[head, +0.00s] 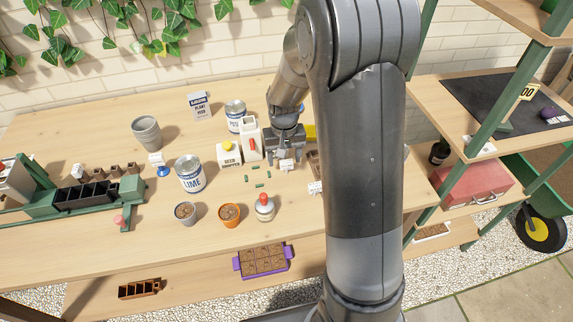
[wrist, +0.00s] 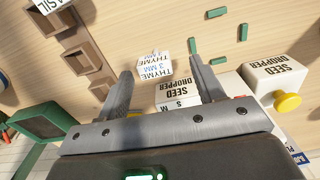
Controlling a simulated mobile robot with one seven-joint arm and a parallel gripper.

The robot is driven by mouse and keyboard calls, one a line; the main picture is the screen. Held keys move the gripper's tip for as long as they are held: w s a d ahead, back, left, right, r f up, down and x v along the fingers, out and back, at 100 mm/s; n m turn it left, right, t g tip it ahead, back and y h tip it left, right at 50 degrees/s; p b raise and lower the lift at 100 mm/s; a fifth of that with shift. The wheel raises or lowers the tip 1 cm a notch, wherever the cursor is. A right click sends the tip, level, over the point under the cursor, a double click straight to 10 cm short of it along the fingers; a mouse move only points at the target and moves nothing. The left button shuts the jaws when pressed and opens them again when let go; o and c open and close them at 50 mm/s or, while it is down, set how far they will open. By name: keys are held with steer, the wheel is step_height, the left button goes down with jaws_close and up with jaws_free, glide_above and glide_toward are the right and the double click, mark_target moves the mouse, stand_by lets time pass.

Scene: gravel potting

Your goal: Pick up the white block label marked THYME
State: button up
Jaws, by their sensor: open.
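The white block label marked THYME (wrist: 152,70) sits on the wooden table, its lettering upside down in the wrist view. It also shows as a small white block just below my gripper in the head view (head: 287,165). My gripper (wrist: 161,68) is open and empty. Its two fingers point down at the table, and the label appears between their tips in the wrist view. I cannot tell how far the fingertips are above it.
Two white seed droppers stand close by, one with a red part (head: 251,143) and one with a yellow knob (wrist: 283,82). A BASIL label (wrist: 50,4) and brown square pots (wrist: 80,53) lie to the wrist view's left. Green pieces (wrist: 217,12) lie on the table. A LIME tin (head: 190,175) stands left.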

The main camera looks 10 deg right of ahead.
mark_target(286, 162)
steer(key=shift+d+f, duration=0.15)
steer(key=shift+f, duration=1.05)
steer(key=shift+d+f, duration=0.15)
steer(key=shift+f, duration=1)
steer(key=shift+c, duration=0.5)
steer(key=c, duration=1)
